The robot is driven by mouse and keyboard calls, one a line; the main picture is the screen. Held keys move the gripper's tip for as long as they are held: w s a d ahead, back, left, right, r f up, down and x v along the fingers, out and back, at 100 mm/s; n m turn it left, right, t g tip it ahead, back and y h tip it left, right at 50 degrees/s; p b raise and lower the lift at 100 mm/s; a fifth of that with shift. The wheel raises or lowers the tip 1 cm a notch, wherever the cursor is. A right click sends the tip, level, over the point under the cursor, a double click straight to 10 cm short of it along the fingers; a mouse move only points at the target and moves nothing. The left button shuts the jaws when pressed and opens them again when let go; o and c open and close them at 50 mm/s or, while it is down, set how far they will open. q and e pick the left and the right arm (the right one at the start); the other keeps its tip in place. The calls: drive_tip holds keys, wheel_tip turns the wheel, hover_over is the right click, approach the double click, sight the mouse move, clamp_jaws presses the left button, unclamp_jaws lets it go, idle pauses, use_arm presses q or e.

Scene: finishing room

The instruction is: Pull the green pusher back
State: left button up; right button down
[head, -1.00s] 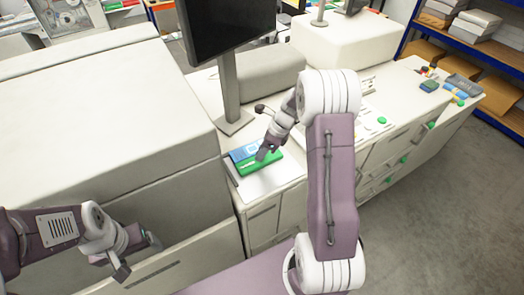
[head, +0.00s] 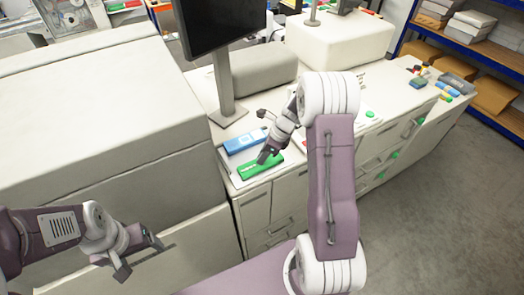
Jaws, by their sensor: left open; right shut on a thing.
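The green pusher (head: 247,172) is a flat bar on the white work surface below the monitor in the head view. My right gripper (head: 265,157) is shut on the green pusher near its right part and hides some of it. A blue block (head: 240,143) lies behind the pusher, with a gap of pale surface between them. My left gripper (head: 141,262) is open and empty at the lower left, far from the pusher.
A monitor on a stand (head: 226,92) rises behind the blue block. A large white machine housing (head: 110,130) fills the left. Small coloured items (head: 440,88) lie on the counter at the right. Grey floor (head: 450,200) is clear at the right.

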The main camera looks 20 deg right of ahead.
drive_tip(key=shift+s, duration=0.65)
drive_tip(key=shift+w+f, duration=0.2)
drive_tip(key=shift+w, duration=0.1)
drive_tip(key=c, duration=1.1)
unclamp_jaws()
use_arm(q)
drive_tip(key=shift+s, duration=0.25)
use_arm(e)
drive_tip(key=shift+r, duration=0.1)
drive_tip(key=shift+w, duration=0.1)
drive_tip(key=shift+d+r, duration=0.1)
drive_tip(key=shift+r, duration=0.15)
use_arm(q)
drive_tip(key=shift+w+f+b, duration=0.1)
drive_tip(key=shift+f+b, duration=0.3)
drive_tip(key=shift+b, duration=0.05)
use_arm(e)
drive_tip(key=v, duration=0.8)
drive_tip(key=shift+r, duration=0.25)
